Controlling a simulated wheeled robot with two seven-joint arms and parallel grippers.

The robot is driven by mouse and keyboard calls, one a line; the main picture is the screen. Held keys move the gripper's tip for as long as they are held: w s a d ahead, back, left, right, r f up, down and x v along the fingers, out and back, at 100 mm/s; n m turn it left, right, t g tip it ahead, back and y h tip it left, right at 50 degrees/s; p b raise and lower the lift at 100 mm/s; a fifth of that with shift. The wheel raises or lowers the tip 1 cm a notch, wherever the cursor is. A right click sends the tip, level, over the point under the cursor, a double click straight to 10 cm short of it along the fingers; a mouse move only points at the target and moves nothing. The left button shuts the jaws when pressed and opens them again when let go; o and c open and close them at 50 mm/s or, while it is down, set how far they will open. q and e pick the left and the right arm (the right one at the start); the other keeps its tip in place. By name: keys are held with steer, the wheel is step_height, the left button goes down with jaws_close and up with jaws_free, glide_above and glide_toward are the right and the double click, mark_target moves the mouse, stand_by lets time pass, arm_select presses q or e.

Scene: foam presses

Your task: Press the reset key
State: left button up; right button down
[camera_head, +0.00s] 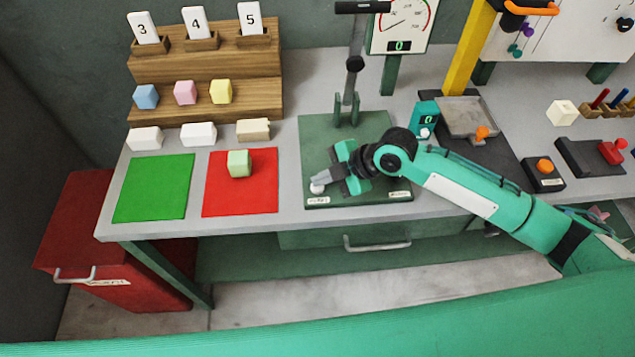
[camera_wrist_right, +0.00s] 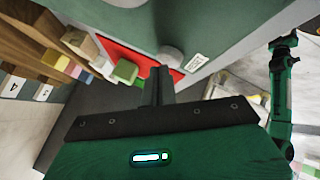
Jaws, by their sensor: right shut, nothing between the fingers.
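A small pale round key (camera_head: 318,187) stands at the front left corner of the green press base (camera_head: 340,125), beside a white label (camera_head: 317,201) too small to read. In the right wrist view the round key (camera_wrist_right: 171,57) is just beyond the fingertips, near its label (camera_wrist_right: 195,64). My right gripper (camera_head: 326,181) is shut and empty, its tips close to the key. I cannot tell whether they touch. The tips also show in the right wrist view (camera_wrist_right: 160,72). My left arm's dark end (camera_wrist_right: 283,43) shows small in the right wrist view, its jaws unclear.
The press lever (camera_head: 353,75) rises behind my right arm. A teal counter (camera_head: 427,117) reading 0 has a pale button below its display. A red mat (camera_head: 260,197) with a green cube (camera_head: 239,163) lies left of the press. A green mat (camera_head: 152,200) lies farther left.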

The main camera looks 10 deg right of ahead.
mark_target(322, 187)
steer(key=shift+r, duration=0.6)
step_height(322, 187, up, 5)
steer(key=p, duration=0.4)
steer(key=shift+p, duration=0.3)
steer(key=shift+a+f, duration=0.1)
stand_by(0.3)
